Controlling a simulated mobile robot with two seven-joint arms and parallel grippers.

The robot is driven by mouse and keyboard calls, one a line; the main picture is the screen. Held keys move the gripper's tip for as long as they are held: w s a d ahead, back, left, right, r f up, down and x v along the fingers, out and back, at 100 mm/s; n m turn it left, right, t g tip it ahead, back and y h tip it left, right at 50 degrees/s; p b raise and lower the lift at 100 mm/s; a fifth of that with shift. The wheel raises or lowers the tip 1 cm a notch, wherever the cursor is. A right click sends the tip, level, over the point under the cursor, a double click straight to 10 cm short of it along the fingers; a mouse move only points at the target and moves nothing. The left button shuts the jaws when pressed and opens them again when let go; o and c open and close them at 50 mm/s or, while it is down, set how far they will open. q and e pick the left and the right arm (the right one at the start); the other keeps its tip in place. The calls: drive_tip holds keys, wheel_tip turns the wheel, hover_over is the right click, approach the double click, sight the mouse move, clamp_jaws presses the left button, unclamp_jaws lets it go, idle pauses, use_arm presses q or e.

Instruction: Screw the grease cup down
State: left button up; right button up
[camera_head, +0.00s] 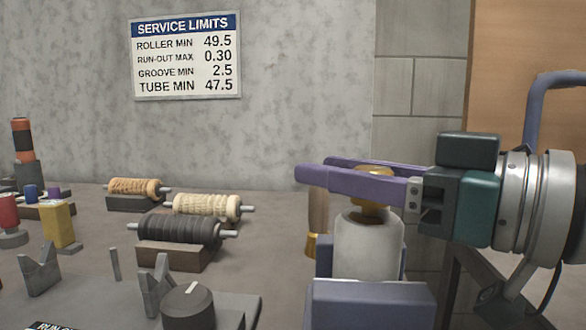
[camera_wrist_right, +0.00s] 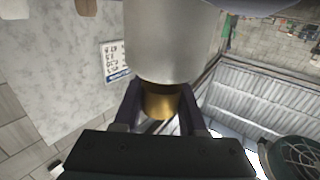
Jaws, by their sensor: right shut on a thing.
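The brass grease cup (camera_head: 372,191) sits at the top of a pale grey cylinder (camera_head: 368,248), which stands upright in a blue-purple block (camera_head: 370,305). My right gripper (camera_head: 314,167) reaches in from the right with its purple fingers level, one on each side of the cup, and is shut on it. The fingers hide part of the cup in the head view. In the right wrist view the brass cup (camera_wrist_right: 160,102) lies between the fingers, against the end of the grey cylinder (camera_wrist_right: 168,40). The thread is not visible. My left gripper is not in view.
Several rollers, including a black one (camera_head: 185,229) and a cream one (camera_head: 207,206), lie on stands to the left. A wood-and-brass tool (camera_head: 317,225) stands behind the cylinder. A grey fixture with a dark knob (camera_head: 188,306) is at front left. A limits sign (camera_head: 186,55) hangs on the wall.

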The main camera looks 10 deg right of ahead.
clamp_jaws()
drive_tip(key=shift+w+d+m+t+h+p, duration=0.15)
drive_tip(key=shift+m+t+h+p, duration=0.45)
drive_tip(key=shift+h+p, duration=0.3)
drive_tip(key=o, duration=0.9)
unclamp_jaws()
